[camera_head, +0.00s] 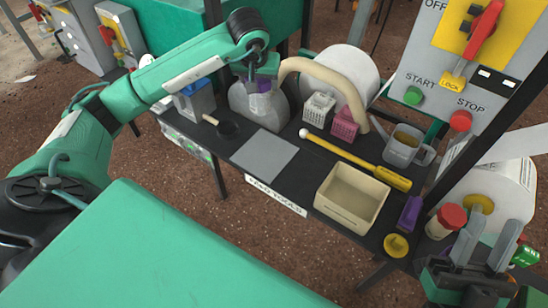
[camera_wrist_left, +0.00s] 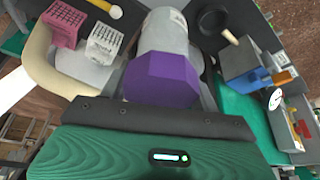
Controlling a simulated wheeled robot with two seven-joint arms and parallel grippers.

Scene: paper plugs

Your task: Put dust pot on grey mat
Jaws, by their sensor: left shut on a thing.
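The pot, grey with a purple cap (camera_head: 258,86), is at the back of the dark bench; I take it to be the dust pot. My left gripper (camera_head: 262,74) is over it from above and shut on its cap. In the left wrist view the purple cap (camera_wrist_left: 162,80) fills the middle, with a grey body (camera_wrist_left: 166,32) beyond. I cannot tell whether the pot touches the bench. The grey mat (camera_head: 264,155) lies flat and empty in front of it. My right gripper (camera_head: 488,242) is at the lower right, fingers apart, with nothing visibly held.
A black pan (camera_head: 227,130) lies left of the mat. A beige hose (camera_head: 325,75), white basket (camera_head: 318,110) and pink basket (camera_head: 345,123) stand to the right. A yellow-handled tool (camera_head: 355,160), beige tray (camera_head: 352,195) and clear jug (camera_head: 405,146) are further right.

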